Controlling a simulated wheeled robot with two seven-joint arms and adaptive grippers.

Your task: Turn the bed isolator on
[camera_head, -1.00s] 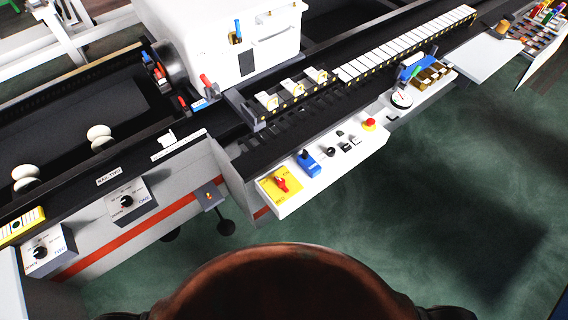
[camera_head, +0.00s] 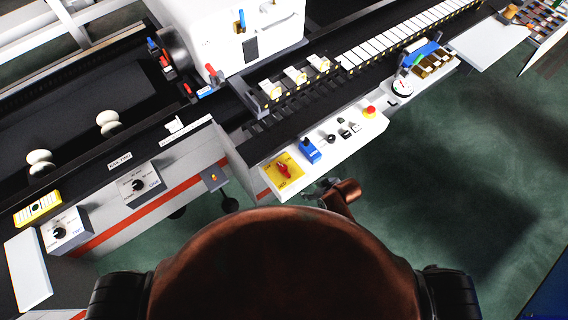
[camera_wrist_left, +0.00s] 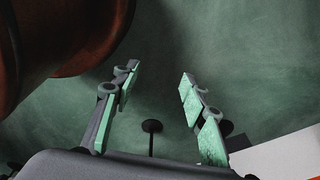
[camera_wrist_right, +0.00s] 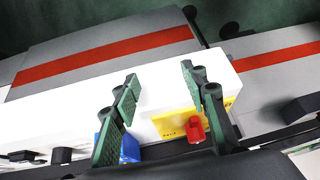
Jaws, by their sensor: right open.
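A red rotary switch (camera_head: 284,170) sits on a yellow plate (camera_head: 296,181) at the left end of the white control panel. It also shows in the right wrist view (camera_wrist_right: 195,131), close to the right-hand finger and partly hidden behind the gripper. My right gripper (camera_head: 322,186) is at the panel's front edge, just right of the yellow plate in the head view. In the right wrist view its fingers (camera_wrist_right: 160,82) are apart with nothing held. My left gripper (camera_wrist_left: 157,85) is open and empty above the green floor; it does not show in the head view.
A blue switch box (camera_head: 310,151) stands beside the yellow plate, and a red mushroom button (camera_head: 370,111) is further right. Grey dial boxes (camera_head: 138,185) line the rail at left. The green floor (camera_head: 440,190) in front of the panel is clear.

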